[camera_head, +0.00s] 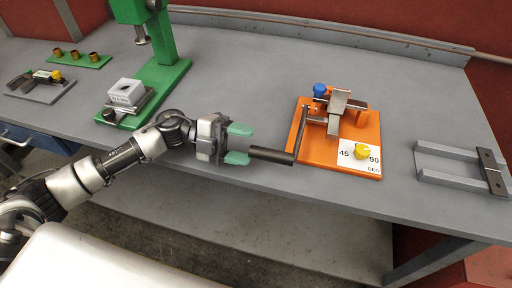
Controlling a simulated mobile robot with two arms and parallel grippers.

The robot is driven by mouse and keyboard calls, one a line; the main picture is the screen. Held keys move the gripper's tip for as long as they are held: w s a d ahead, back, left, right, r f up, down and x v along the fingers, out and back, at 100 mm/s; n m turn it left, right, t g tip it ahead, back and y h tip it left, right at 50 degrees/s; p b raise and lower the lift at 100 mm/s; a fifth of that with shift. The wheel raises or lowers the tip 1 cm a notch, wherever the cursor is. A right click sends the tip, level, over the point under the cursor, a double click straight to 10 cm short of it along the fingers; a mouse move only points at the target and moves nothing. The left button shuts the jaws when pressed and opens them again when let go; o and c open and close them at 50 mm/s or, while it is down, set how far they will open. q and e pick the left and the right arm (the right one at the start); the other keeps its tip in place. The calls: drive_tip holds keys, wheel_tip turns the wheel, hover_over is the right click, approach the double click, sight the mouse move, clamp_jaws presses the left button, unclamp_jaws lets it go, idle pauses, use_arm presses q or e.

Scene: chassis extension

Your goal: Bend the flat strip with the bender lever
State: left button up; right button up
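The orange bender (318,150) stands on the grey bench, right of centre. Its lever (272,155) has a black handle that points left toward my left gripper, and a dark arm rises from it to the bender's left side. A grey metal strip (338,108) appears to lie across the top of the bender; whether it is bent is hard to tell. My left gripper (240,144) is open, its green fingertips apart. The handle's end is close by the lower fingertip; I cannot tell if they touch. My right gripper is not in view.
The bender carries a blue knob (320,90) and a yellow dial (362,151) by 45 and 90 marks. A green press (165,73) stands left, a grey forked fixture (450,181) right. The bench between press and bender is clear.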

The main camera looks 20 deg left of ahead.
use_arm(q)
drive_tip(key=a+b, duration=0.1)
drive_tip(key=a, duration=0.6)
drive_tip(key=shift+a, duration=0.2)
drive_tip(key=shift+f, duration=0.1)
